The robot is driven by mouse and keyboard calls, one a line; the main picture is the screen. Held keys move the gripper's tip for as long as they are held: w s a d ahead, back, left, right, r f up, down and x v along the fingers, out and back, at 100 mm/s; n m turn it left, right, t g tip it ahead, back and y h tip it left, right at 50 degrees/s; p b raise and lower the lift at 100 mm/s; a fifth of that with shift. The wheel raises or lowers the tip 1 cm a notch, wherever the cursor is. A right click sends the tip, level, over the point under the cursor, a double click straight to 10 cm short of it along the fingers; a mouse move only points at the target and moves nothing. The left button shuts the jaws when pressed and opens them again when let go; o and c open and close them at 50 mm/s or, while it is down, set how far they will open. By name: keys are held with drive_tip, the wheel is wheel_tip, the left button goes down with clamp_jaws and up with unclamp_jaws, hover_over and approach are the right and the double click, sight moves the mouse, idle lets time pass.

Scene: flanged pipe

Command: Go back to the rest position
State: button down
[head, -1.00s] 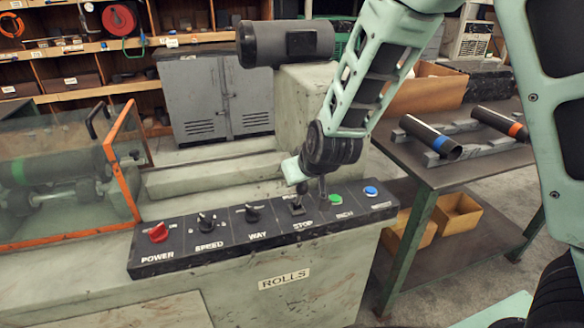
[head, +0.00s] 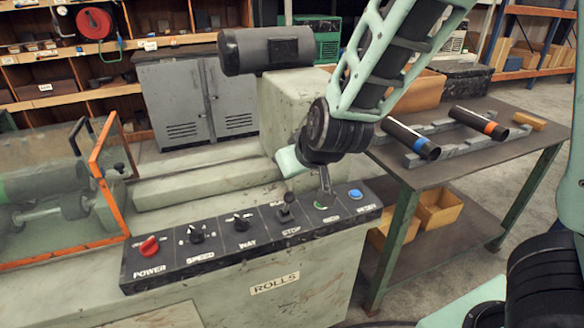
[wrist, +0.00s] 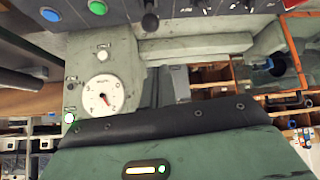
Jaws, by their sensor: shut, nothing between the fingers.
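My gripper (head: 325,188) is shut and empty, pointing down just above the right part of the control panel (head: 222,255). In the head view it overlaps the area by the green button (head: 320,205); I see no clear contact. The panel carries a red power knob (head: 149,246), black speed and way knobs, a black stop lever (head: 287,204) and a blue button (head: 355,195). In the wrist view the green button (wrist: 97,7), the blue button (wrist: 50,14) and a dark lever knob (wrist: 150,21) show at the top.
A dark motor (head: 267,50) stands behind the panel. A glass guard with an orange frame (head: 115,195) is at the left. At the right, a workbench (head: 480,155) holds two dark pipes, one with a blue band (head: 411,139), one with an orange band (head: 479,123).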

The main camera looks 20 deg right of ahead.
drive_tip(key=s+a+n+g+y, duration=0.25)
drive_tip(key=s+a+g, duration=0.4)
drive_tip(key=s, duration=0.85)
drive_tip(key=s+r+n+g+h, duration=0.1)
drive_tip(key=s+n+h, duration=0.1)
drive_tip(key=s, duration=0.8)
drive_tip(key=shift+s+n+g+h, duration=0.2)
drive_tip(key=shift+n+g+h, duration=0.15)
drive_tip(key=shift+n, duration=0.2)
drive_tip(key=shift+r, duration=0.1)
